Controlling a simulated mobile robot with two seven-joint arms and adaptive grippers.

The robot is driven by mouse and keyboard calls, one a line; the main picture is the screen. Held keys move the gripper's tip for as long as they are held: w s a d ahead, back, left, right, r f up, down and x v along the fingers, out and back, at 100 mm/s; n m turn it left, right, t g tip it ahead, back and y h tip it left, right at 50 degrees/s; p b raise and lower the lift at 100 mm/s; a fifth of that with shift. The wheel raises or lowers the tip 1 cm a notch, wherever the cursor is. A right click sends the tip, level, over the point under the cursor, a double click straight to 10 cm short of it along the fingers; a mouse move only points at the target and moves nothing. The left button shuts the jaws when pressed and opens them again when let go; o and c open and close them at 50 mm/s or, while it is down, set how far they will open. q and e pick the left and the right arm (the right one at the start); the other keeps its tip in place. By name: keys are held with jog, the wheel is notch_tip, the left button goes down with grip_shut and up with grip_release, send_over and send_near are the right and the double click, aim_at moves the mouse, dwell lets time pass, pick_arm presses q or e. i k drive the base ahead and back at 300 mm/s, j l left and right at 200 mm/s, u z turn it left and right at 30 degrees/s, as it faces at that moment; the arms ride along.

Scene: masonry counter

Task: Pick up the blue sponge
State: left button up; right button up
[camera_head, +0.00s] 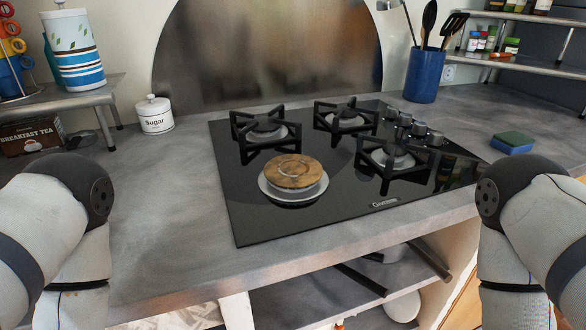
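The blue sponge (511,143) lies flat on the counter at the right, beyond the right edge of the black cooktop. Its top looks dark green and its sides are blue. Nothing touches it from above. My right arm's dark joint is in front of it and a little to its left in the picture. My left arm is at the left edge, far from the sponge. Neither gripper shows in the head view, so their state is hidden.
A blue utensil holder (423,75) stands behind the sponge, left of a spice shelf (528,62). A sugar jar (154,114) stands at left. Grey counter (470,105) around the sponge is clear.

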aim_at(509, 143)
jog(key=z, duration=1.3)
jog(key=i+l+u, duration=0.2)
jog(key=l, duration=0.5)
jog(key=k, duration=0.1)
